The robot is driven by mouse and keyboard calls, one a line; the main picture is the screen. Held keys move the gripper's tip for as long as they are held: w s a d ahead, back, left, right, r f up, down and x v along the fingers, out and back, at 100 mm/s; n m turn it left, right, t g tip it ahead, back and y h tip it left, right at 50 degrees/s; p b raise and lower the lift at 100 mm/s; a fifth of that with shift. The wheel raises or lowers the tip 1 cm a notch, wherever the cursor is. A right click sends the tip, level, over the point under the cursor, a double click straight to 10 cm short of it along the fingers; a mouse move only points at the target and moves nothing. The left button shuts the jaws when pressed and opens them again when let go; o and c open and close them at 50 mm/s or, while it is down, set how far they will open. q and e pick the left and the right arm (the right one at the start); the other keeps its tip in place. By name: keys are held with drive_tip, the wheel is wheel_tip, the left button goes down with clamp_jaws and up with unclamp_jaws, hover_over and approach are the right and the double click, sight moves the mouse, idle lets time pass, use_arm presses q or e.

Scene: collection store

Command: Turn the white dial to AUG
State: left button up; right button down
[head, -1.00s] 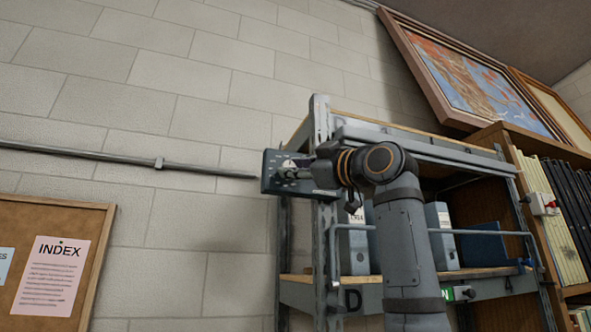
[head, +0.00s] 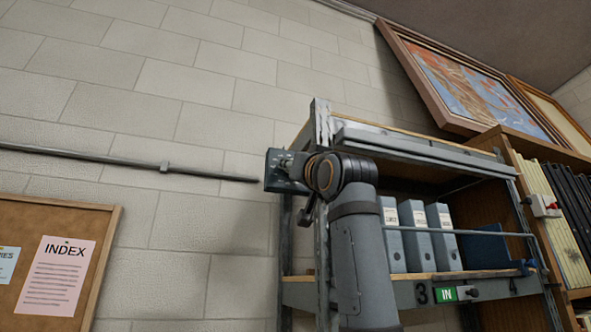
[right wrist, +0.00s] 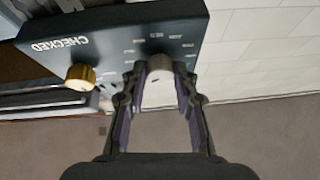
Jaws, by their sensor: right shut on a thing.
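The dark panel (head: 272,158) is mounted at the left end of the shelf's top. In the right wrist view the panel (right wrist: 115,35) appears upside down, with the word CHECKED and small labels around the dial, too small to read. The white dial (right wrist: 160,67) sits between the fingertips of my right gripper (right wrist: 158,80), which is shut on it. In the head view my right wrist hides most of the dial and gripper. I cannot tell which month the dial points to. My left gripper is in no view.
A brass knob (right wrist: 80,77) sticks out of the panel beside the dial. The metal shelf (head: 420,140) holds several grey binders (head: 418,235), with a green IN tag (head: 446,294) below. A conduit (head: 100,157) and a cork board (head: 20,220) are on the wall at left.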

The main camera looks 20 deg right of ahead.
drive_tip(key=shift+w+a+f+m+h, duration=0.1)
drive_tip(key=shift+m+h, duration=0.3)
drive_tip(key=shift+m, duration=0.3)
drive_tip(key=shift+a+f+m+h, duration=0.1)
drive_tip(key=shift+m+h, duration=0.3)
drive_tip(key=shift+m, duration=0.6)
drive_tip(key=shift+r, duration=0.1)
drive_tip(key=c, duration=1)
unclamp_jaws()
drive_tip(key=shift+c, duration=0.2)
drive_tip(key=shift+d+r, duration=0.1)
drive_tip(key=shift+s, duration=0.2)
drive_tip(key=v, duration=1.2)
drive_tip(key=shift+w, duration=0.15)
